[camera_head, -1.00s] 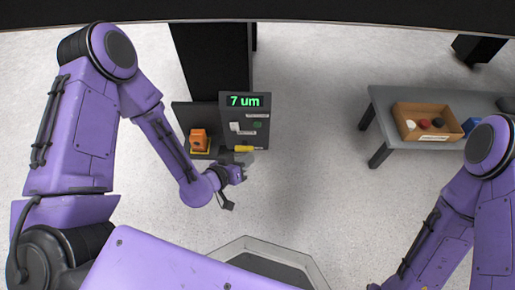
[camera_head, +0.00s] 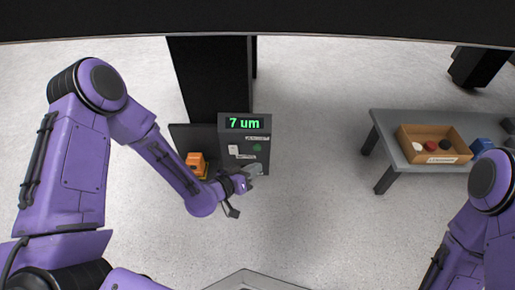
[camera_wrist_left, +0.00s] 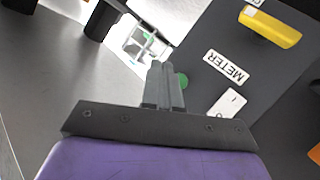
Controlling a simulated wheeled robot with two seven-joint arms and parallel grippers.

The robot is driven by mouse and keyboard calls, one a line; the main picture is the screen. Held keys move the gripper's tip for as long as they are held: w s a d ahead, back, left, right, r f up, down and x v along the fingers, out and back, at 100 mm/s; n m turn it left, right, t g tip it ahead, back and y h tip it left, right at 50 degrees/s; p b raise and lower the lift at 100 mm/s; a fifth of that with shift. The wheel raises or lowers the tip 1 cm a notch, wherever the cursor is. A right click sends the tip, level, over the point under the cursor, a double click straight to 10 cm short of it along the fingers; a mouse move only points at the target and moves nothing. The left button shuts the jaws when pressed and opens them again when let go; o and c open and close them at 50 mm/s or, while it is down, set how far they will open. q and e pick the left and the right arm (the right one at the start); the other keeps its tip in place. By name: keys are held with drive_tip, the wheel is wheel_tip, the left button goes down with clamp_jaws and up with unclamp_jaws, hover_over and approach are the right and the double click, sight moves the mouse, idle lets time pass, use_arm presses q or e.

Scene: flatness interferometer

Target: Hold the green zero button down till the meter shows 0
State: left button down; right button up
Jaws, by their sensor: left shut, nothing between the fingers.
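The meter's dark panel has a lit green display (camera_head: 245,123) that reads 7 um. The green zero button (camera_head: 257,148) is a small round spot on the panel face below it, right of a white switch plate. My left gripper (camera_head: 258,171) is shut and empty, just below the button in the head view. In the left wrist view, the shut fingertips (camera_wrist_left: 161,68) lie beside the green button (camera_wrist_left: 184,80) and partly cover it. I cannot tell whether they touch it. My right gripper is out of view; only part of that arm shows at lower right.
An orange object (camera_head: 196,160) stands left of the panel. A yellow handle (camera_wrist_left: 270,27) shows in the left wrist view. A grey bench (camera_head: 388,133) at right holds a wooden tray (camera_head: 462,148) with several round pieces. The floor between is clear.

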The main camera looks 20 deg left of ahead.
use_arm(q)
drive_tip(key=shift+w+a, duration=0.3)
drive_tip(key=shift+w, duration=0.7)
drive_tip(key=shift+w+a, duration=0.3)
drive_tip(key=shift+w, duration=0.65)
idle(0.5)
drive_tip(key=shift+w+a, duration=0.1)
drive_tip(key=shift+w, duration=0.3)
drive_tip(key=shift+w+a, duration=0.15)
drive_tip(key=shift+w, duration=0.25)
idle(1.7)
idle(1.2)
drive_tip(key=shift+s+d+p, duration=0.25)
drive_tip(key=shift+s+p, duration=0.1)
drive_tip(key=shift+s, duration=0.45)
drive_tip(key=shift+s+d, duration=0.25)
drive_tip(key=shift+s, duration=0.55)
drive_tip(key=shift+s+d, duration=0.2)
drive_tip(key=shift+s, duration=0.65)
drive_tip(key=shift+s+d, duration=0.25)
drive_tip(key=shift+s, duration=0.55)
